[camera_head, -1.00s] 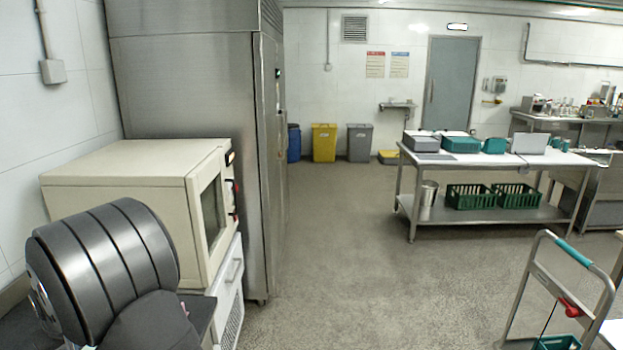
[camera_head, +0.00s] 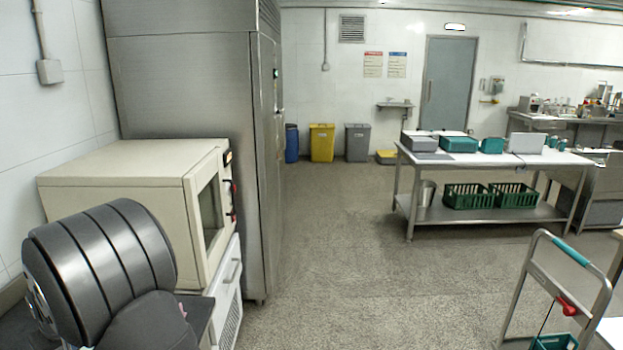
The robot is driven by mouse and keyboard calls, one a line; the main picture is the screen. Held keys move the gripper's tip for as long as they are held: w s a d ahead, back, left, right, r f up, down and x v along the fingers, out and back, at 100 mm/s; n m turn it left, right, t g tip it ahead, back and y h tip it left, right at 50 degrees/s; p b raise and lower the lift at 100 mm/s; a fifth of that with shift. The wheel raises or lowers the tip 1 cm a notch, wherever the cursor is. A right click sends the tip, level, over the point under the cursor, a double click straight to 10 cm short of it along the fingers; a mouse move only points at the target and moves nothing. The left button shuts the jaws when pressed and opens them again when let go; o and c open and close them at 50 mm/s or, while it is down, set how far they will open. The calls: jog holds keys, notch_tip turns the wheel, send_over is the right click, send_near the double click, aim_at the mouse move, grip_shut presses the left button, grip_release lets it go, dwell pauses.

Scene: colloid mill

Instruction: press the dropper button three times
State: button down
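I cannot make out a dropper or its button in the head view. My gripper is not in view. A dark grey ribbed cylindrical body (camera_head: 100,262) fills the lower left corner, close to the camera; I cannot tell what it is.
A cream oven-like box (camera_head: 120,175) stands beside a tall steel cabinet (camera_head: 185,130) at left. A steel table (camera_head: 480,215) with grey and teal boxes stands at right. A cart handle (camera_head: 572,250) is at lower right. Yellow (camera_head: 322,142) and grey bins stand far back. The middle floor is clear.

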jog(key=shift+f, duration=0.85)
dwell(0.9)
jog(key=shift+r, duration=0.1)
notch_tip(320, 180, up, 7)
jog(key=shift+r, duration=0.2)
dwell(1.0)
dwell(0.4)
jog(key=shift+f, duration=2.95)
